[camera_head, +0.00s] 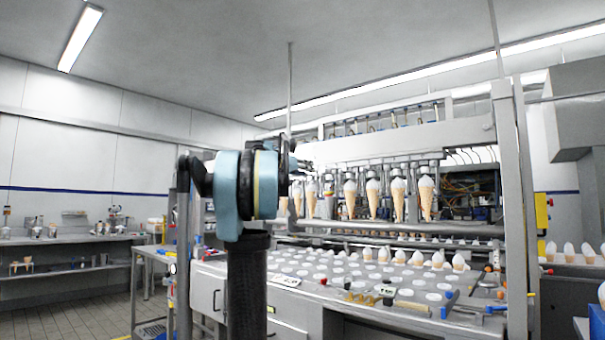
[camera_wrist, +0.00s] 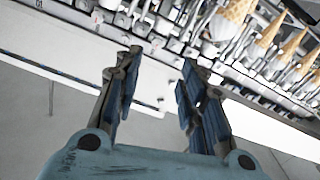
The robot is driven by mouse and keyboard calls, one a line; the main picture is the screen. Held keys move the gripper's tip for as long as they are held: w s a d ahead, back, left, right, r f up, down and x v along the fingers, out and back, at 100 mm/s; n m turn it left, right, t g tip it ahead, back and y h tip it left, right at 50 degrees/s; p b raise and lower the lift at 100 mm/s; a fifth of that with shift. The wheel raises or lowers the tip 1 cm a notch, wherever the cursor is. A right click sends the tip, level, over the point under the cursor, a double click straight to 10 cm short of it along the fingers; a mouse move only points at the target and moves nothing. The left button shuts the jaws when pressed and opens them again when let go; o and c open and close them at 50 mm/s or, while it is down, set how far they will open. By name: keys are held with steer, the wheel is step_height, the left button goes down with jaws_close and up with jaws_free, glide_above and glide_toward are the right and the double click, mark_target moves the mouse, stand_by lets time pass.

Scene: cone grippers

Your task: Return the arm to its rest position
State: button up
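My arm (camera_head: 247,190) rises in front of the cone machine in the head view, with its blue joint housing at about the height of the hanging cones. My gripper's fingers are hidden behind the arm there. In the wrist view my gripper (camera_wrist: 158,90) is open, with its two dark fingers apart and nothing between them. A row of cones (camera_head: 398,199) with white tops hangs from the machine's holders, right of my arm. Some cones (camera_wrist: 230,20) also show at the upper right of the wrist view, beyond the fingers and apart from them.
The machine's deck (camera_head: 330,280) carries several white-topped cones, tools and small parts. A metal upright (camera_head: 517,200) stands at the right. A side bench (camera_head: 80,240) with small items lines the left wall. The tiled floor (camera_head: 75,300) at the lower left is clear.

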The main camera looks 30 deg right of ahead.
stand_by(0.4)
steer(key=s+a+f+n+g+y, duration=0.1)
steer(key=s+a+f+n+y, duration=0.2)
steer(key=s+a+f, duration=0.9)
steer(key=s+a+f+n+g+y, duration=0.2)
steer(key=s+a+f+y, duration=0.6)
steer(key=f, duration=2.5)
steer(key=s+a+f+n+g+y, duration=0.1)
steer(key=s+a+f+n+y, duration=0.4)
steer(key=s+a+f, duration=1.2)
steer(key=a+f+n, duration=0.1)
steer(key=a+f, duration=0.2)
steer(key=f, duration=0.2)
steer(key=shift+s+a+f+g+y, duration=0.2)
steer(key=shift+s+f+g+y, duration=0.1)
steer(key=shift+s+f+g, duration=0.1)
steer(key=shift+w, duration=0.1)
steer(key=shift+w+f, duration=0.15)
steer(key=shift+w, duration=0.3)
